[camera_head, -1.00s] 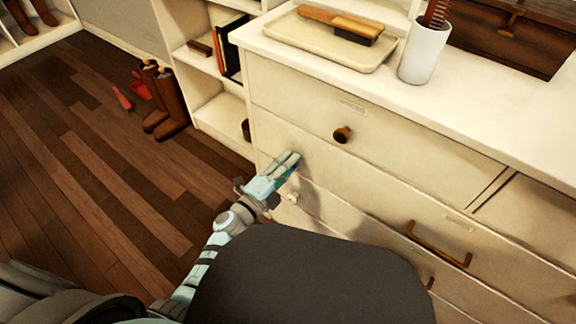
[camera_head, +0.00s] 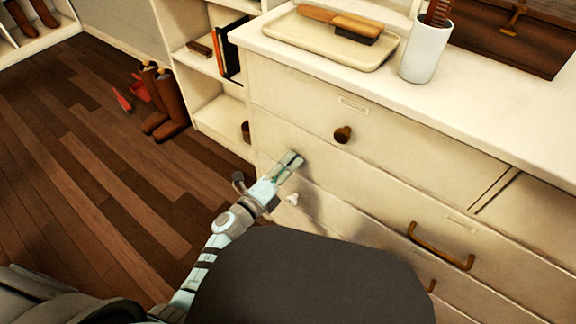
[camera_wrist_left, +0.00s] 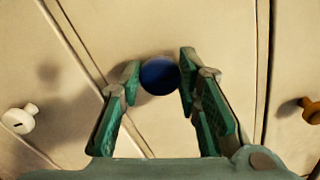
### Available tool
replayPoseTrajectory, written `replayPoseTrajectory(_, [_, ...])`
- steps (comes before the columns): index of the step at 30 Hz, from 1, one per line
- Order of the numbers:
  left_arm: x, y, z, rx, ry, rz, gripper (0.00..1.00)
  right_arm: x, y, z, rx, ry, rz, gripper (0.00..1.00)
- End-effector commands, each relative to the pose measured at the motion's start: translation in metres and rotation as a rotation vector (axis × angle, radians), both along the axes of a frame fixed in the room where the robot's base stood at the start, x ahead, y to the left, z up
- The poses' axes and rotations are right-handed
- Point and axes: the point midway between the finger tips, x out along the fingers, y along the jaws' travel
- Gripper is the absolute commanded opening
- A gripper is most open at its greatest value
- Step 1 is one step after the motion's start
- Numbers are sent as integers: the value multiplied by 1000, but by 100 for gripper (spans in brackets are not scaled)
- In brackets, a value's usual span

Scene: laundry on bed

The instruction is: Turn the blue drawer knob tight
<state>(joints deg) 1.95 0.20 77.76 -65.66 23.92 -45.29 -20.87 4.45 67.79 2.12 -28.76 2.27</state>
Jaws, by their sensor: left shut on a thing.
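The round blue drawer knob (camera_wrist_left: 159,76) sits on a cream drawer front (camera_wrist_left: 168,128), between the fingertips of my left gripper (camera_wrist_left: 160,80). The gripper is shut on it from both sides. In the head view my left gripper (camera_head: 290,163) reaches up to the dresser front, and its fingers hide the blue knob. My right gripper is not in view.
A brown knob (camera_head: 343,134) is on the drawer above right, and a white knob (camera_head: 292,199) is just below my gripper. A bronze handle (camera_head: 440,246) stands out at the right. A tray (camera_head: 330,50) and white cup (camera_head: 425,52) are on top.

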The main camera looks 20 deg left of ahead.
Motion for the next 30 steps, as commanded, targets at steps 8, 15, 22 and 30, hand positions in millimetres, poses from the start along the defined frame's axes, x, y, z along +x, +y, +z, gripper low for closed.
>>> replayPoseTrajectory(8, [0, 0, 0, 1, -1, 1, 42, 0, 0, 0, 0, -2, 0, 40])
replayPoseTrajectory(15, [0, 0, 0, 0, 0, 0, 50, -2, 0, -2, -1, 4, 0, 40])
replayPoseTrajectory(22, [-12, 5, -1, -1, 1, 0, 50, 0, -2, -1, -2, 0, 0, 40])
replayPoseTrajectory(30, [-79, 31, -1, 2, 3, -1, 50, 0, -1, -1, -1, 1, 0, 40])
